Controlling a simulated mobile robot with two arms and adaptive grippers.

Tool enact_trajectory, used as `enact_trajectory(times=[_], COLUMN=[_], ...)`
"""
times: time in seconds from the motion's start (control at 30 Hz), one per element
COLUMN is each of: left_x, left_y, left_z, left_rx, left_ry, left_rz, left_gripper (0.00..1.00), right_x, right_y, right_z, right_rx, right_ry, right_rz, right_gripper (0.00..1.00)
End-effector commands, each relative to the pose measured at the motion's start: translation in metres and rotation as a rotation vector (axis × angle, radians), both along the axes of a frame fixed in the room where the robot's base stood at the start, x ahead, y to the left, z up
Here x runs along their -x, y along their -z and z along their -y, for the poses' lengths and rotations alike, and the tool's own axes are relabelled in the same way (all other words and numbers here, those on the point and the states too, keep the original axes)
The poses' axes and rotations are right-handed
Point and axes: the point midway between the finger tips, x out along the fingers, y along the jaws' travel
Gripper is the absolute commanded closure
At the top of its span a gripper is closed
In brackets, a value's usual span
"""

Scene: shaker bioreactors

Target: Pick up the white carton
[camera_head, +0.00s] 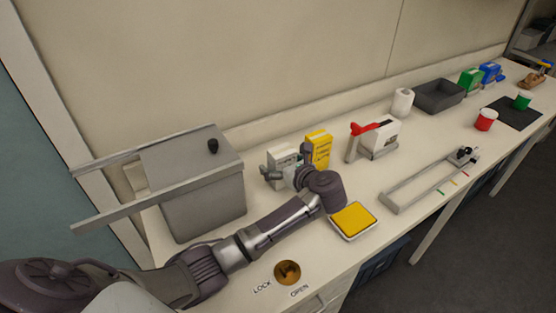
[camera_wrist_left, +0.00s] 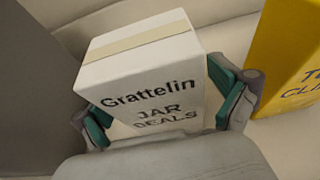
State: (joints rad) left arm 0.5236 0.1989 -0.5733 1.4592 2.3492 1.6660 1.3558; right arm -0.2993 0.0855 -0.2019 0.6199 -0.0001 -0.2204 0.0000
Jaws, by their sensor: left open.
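The carton's base is hidden by the gripper. My right gripper is in neither view.
The yellow carton (camera_head: 319,148) stands close on the right; it also shows in the left wrist view (camera_wrist_left: 287,55). A grey lidded box (camera_head: 205,200) stands to the left. A yellow-topped tray (camera_head: 353,220) lies in front. A red-handled device (camera_head: 378,137) stands farther right.

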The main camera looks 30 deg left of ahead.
Motion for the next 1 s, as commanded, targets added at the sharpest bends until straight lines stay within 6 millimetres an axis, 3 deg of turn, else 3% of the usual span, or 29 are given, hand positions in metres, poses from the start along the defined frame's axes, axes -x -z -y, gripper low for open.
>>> enact_trajectory(times=[0.2, 0.4, 0.6, 1.0], left_x=[0.0, 0.0, 0.0, -0.002], left_y=[0.0, 0.0, 0.0, -0.006], left_z=[0.001, 0.001, 0.001, 0.002], left_rx=[0.002, 0.001, 0.001, 0.002], left_ry=[0.002, 0.002, 0.002, 0.002], left_rz=[0.001, 0.001, 0.0, 0.001], left_gripper=[0.04, 0.37, 0.7, 0.71], right_x=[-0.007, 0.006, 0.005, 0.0], right_y=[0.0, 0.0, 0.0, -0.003], right_z=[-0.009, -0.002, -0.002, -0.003], right_rx=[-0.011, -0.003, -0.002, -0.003], right_ry=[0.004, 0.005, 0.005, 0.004], right_rz=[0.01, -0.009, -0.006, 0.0], right_gripper=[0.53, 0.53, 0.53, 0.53])
